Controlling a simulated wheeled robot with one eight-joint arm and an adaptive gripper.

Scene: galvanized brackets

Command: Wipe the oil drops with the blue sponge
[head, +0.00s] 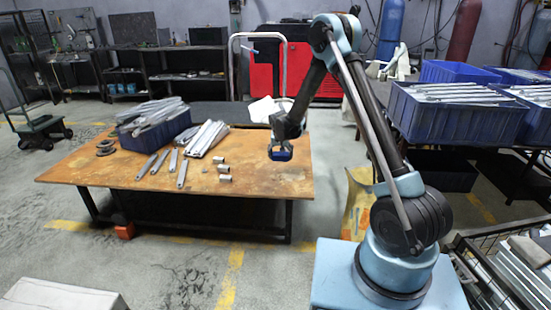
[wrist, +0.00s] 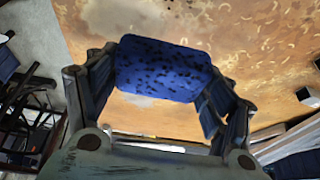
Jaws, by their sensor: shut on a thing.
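My gripper (head: 280,147) is over the right part of the orange-brown worktable (head: 255,178). It is shut on the blue sponge (wrist: 164,68), a speckled block held between the two fingers in the wrist view. In the head view the sponge (head: 281,155) shows as a small blue patch under the fingers. It seems to be held above the tabletop, but I cannot tell the exact gap. The tabletop (wrist: 265,45) has worn, stained patches in the wrist view. I cannot pick out oil drops for certain from these stains.
Short metal tubes (head: 223,169) lie left of my gripper. Loose brackets (head: 206,139) and a blue bin of brackets (head: 155,122) stand farther left, with dark rings (head: 105,147) beside them. A white cloth (head: 264,109) lies at the back. The table's front right is clear.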

